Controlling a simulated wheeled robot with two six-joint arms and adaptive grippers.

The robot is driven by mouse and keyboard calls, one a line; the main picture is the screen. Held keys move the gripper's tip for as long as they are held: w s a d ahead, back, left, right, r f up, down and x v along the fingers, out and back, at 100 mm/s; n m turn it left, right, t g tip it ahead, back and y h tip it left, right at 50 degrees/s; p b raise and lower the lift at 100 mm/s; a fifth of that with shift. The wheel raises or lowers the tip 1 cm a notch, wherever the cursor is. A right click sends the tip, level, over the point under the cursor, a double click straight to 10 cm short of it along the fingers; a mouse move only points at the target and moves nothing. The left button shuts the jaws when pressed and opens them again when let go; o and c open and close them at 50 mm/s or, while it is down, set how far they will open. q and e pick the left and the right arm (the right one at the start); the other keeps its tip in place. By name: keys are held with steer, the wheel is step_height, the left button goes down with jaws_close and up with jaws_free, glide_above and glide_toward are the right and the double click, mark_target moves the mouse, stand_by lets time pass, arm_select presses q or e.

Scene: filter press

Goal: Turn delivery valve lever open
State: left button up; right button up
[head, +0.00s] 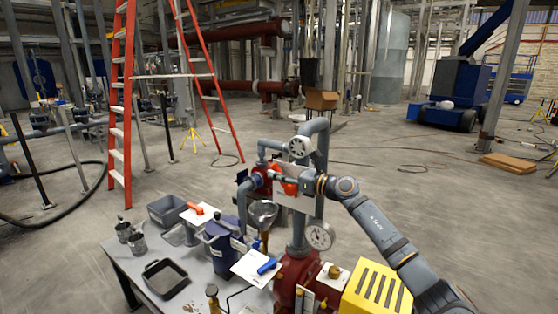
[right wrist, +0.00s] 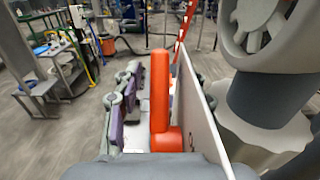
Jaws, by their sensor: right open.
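The orange-red valve lever (head: 287,187) sits on the grey pipework, beside a white plate (head: 301,198). In the right wrist view the lever (right wrist: 160,92) stands upright in the middle, close to the camera, with the plate (right wrist: 205,105) just right of it. My right gripper (head: 283,177) reaches in from the right at the lever. It is open; its jointed finger parts show left of the lever and partly behind the plate. I cannot tell whether any finger touches the lever. My left gripper is out of view.
A white handwheel (head: 299,147) and a pressure gauge (head: 319,236) are close to my right arm. A yellow guard (head: 377,289) stands below the arm. An orange ladder (head: 122,110) stands behind.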

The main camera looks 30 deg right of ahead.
steer(key=shift+w+a+f, duration=0.15)
steer(key=shift+w+a, duration=0.05)
steer(key=shift+w, duration=0.1)
jaws_close()
